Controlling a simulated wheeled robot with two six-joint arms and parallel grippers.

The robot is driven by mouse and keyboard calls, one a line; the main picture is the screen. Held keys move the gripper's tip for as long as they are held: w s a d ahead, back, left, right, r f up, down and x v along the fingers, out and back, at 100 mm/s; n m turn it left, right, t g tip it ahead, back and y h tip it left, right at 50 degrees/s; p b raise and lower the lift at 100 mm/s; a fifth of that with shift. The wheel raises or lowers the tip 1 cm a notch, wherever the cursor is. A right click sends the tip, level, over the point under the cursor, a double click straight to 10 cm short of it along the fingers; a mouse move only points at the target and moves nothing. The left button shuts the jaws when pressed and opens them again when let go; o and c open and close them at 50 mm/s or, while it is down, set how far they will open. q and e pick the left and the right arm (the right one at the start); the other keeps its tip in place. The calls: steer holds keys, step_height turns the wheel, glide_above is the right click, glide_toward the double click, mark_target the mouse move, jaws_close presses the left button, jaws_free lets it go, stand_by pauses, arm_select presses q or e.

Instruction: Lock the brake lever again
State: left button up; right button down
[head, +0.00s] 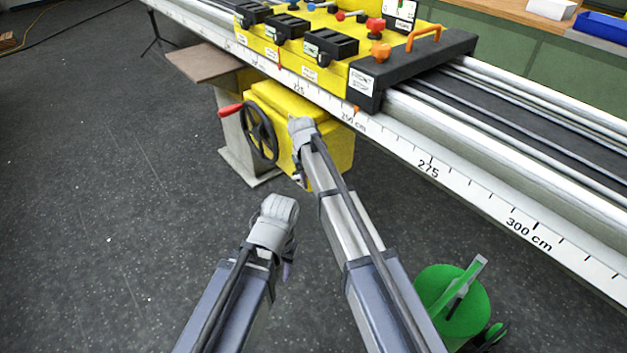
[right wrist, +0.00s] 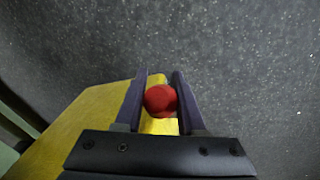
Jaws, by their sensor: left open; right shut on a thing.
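The brake lever's red ball knob (right wrist: 160,100) shows in the right wrist view, in front of a yellow housing (right wrist: 75,130). My right gripper (right wrist: 159,82) has its dark fingers on both sides of the knob and is shut on it. The lever's shaft is mostly hidden, so its angle cannot be told. In the head view the right arm reaches to the yellow housing (head: 338,145) under the rail, and the lever is hidden there. My left gripper (head: 286,269) is open and empty over the floor, apart from the housing, partly hidden by its wrist.
A black handwheel (head: 260,131) with a red handle (head: 230,110) sits left of the housing. The long white rail (head: 470,187) with a centimetre scale runs above. A green round object (head: 452,300) stands at the lower right.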

steer(key=shift+w+a+r+g+h, duration=0.4)
steer(key=shift+w+r+g+h, duration=0.1)
steer(key=shift+w+r+g, duration=0.15)
steer(key=shift+r+p, duration=0.15)
steer(key=shift+p, duration=0.15)
arm_select(q)
steer(key=shift+r, duration=0.65)
arm_select(e)
steer(key=shift+s, duration=0.1)
steer(key=c, duration=0.5)
jaws_free()
arm_select(q)
step_height(320, 180, up, 8)
steer(key=p, duration=0.7)
steer(key=shift+f+p, duration=0.15)
steer(key=shift+p, duration=0.15)
arm_select(e)
steer(key=v, duration=0.7)
steer(key=shift+a+r, duration=0.15)
steer(key=shift+r, duration=0.25)
